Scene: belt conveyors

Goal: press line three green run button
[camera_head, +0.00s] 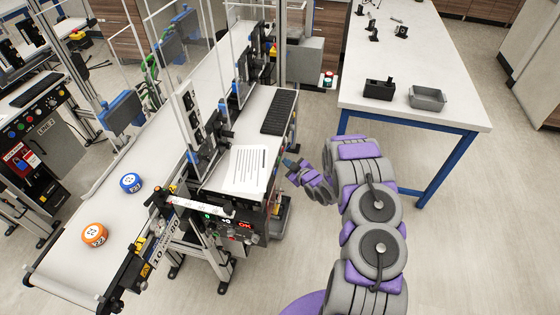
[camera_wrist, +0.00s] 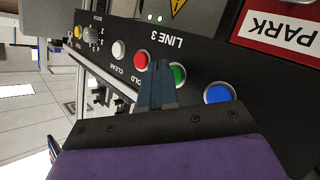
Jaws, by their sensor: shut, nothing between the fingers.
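In the wrist view the black LINE 3 panel (camera_wrist: 200,57) appears turned over, with its lettering upside down. The green button (camera_wrist: 179,75) sits on it between the red button (camera_wrist: 142,60) and the blue button (camera_wrist: 218,93). My gripper (camera_wrist: 160,68) is shut and empty. In the picture its narrow blue-grey fingertips overlap the panel between the red and green buttons and cover the green button's left edge. Whether they touch the panel cannot be told. In the head view my gripper (camera_head: 288,162) is beside the middle conveyor station; the green button cannot be made out there.
A white button (camera_wrist: 118,50), a selector knob (camera_wrist: 91,35) and a yellow button (camera_wrist: 78,32) line the panel. A PARK sign (camera_wrist: 280,27) is beside it. A paper sheet (camera_head: 246,170) and keyboard (camera_head: 279,112) lie on the station. A white-topped table (camera_head: 440,75) stands right.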

